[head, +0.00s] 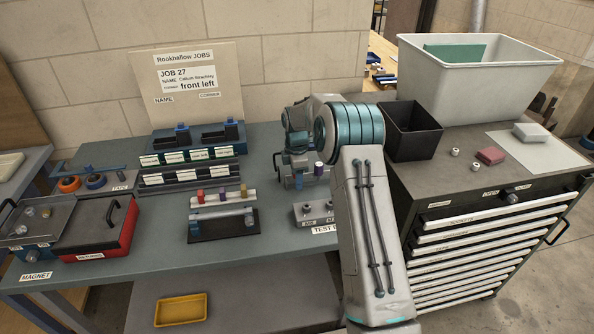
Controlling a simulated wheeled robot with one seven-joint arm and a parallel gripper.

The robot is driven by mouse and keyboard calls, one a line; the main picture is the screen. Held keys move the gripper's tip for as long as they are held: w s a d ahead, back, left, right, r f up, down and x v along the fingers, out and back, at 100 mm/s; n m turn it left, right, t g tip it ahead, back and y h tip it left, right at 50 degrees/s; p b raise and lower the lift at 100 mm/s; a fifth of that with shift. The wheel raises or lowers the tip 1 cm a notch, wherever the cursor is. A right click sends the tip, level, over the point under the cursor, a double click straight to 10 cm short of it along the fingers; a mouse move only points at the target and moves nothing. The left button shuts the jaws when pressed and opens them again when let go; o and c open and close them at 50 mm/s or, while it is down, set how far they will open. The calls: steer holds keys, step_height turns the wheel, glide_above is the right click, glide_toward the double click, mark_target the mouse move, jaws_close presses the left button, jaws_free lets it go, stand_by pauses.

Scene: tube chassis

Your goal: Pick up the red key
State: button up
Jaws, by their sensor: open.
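A small red-orange key (200,196) stands upright in a pale rack (222,203) on the workbench, left of a purple key (222,194) and a yellow key (243,191). It is small in the head view, so its exact shape is unclear. My gripper (288,170) is at the end of my arm, over the back of the bench to the right of the rack and well apart from the keys. It is open, and I see nothing held. My wrist partly hides the area behind it.
A red box (96,232) and tape rolls (95,181) lie at left. A labelled rack (190,176) and a job board (198,82) stand behind. A purple-topped cylinder (319,170) and a grey block (313,214) are near my arm. A drawer cabinet (480,215) carries bins at right.

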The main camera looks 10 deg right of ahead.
steer(key=c, duration=1.1)
steer(key=shift+r, duration=0.1)
